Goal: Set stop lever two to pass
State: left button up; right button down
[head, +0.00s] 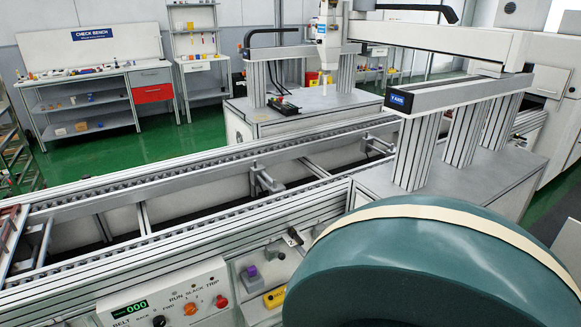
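A small dark lever (294,238) sits on the near side rail of the conveyor (190,230), right of the belt control panel. A pale plate with a small mark lies beside it. The mark is too small to read surely, so I cannot confirm that this is stop lever two or which way it is set. Neither of my grippers is in view. Nothing is seen touching the lever.
A belt control panel (165,300) reads 000. A purple button box (250,277) and a yellow box (275,297) are right of it. A large teal rounded form close to the camera blocks the lower right. A gantry beam (440,93) stands beyond.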

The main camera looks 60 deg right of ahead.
aim_at(281, 256)
jog(key=z, duration=1.9)
jog(key=i+l+z, duration=0.1)
jog(key=i, duration=0.3)
jog(key=i+l+z, duration=0.15)
jog(key=i, duration=0.25)
